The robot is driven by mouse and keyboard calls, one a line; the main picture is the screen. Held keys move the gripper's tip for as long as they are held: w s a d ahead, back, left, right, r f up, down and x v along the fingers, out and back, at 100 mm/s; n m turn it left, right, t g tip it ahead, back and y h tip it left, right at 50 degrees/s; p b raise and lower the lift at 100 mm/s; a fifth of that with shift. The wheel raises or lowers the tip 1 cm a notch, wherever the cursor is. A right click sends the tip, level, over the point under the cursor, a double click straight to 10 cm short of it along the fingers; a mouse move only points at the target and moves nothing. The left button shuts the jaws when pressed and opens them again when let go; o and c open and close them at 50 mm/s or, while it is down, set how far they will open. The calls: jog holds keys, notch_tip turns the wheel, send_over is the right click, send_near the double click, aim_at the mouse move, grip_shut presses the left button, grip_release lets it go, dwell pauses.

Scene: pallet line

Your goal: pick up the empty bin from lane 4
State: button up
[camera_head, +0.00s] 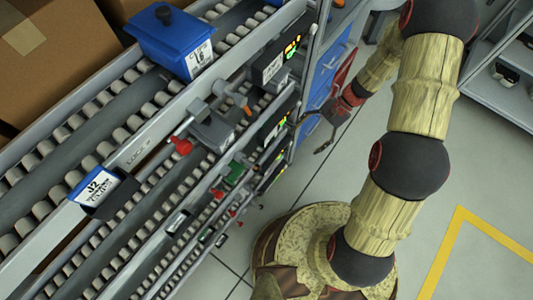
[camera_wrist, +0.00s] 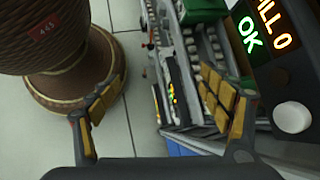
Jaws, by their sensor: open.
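My gripper (camera_head: 322,122) hangs beside the rack's right end in the head view, apart from the rollers. In the wrist view its padded fingers (camera_wrist: 165,100) are spread wide with nothing between them. A blue bin (camera_head: 165,38) with a white label and a dark knob-like item on top sits on the upper roller lane. A green bin (camera_wrist: 202,9) shows at the top edge of the wrist view, partly cut off. A lit display (camera_wrist: 262,30) beside it reads "OK" and what looks like "FILL 0". I cannot tell which lane is lane 4.
The roller rack (camera_head: 130,160) fills the left, with clamps and red knobs (camera_head: 181,146) jutting from its side. A blue-and-white sign (camera_head: 95,185) reads "J2". Cardboard boxes (camera_head: 60,60) stand behind. Grey floor (camera_head: 465,185) with a yellow line is clear at right.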

jog(key=s+a+f+m+t+y, duration=0.1)
jog(key=s+a+f+m+y, duration=0.15)
jog(key=f, duration=0.75)
jog(key=s+a+f+m+t+y, duration=0.15)
jog(key=f+m, duration=0.25)
jog(key=f, duration=0.5)
jog(key=s+a+f+m+y, duration=0.1)
jog(key=a+f+m, duration=0.15)
jog(key=f, duration=0.75)
jog(key=w+d+f+m+t+h+b, duration=0.1)
jog(key=w+d+f+m+t, duration=0.2)
jog(key=w+f+m+t, duration=0.8)
jog(key=w+a+f+n+b, duration=0.1)
jog(key=w+a+f, duration=0.1)
jog(key=w+a+f+n+g+b, duration=0.1)
jog(key=w+a+f+n, duration=0.1)
jog(key=shift+w+a+f+h, duration=0.1)
jog(key=shift+w+a+h, duration=0.05)
jog(key=shift+w+h, duration=0.2)
jog(key=shift+g, duration=0.25)
jog(key=b+x, duration=0.1)
jog(key=x, duration=0.1)
jog(key=b+x, duration=0.1)
jog(key=x, duration=0.1)
jog(key=shift+w+a, duration=0.1)
jog(key=shift+a, duration=0.3)
jog(key=shift+w+a, duration=0.35)
jog(key=shift+a, duration=0.05)
jog(key=c, duration=0.3)
jog(key=c, duration=0.7)
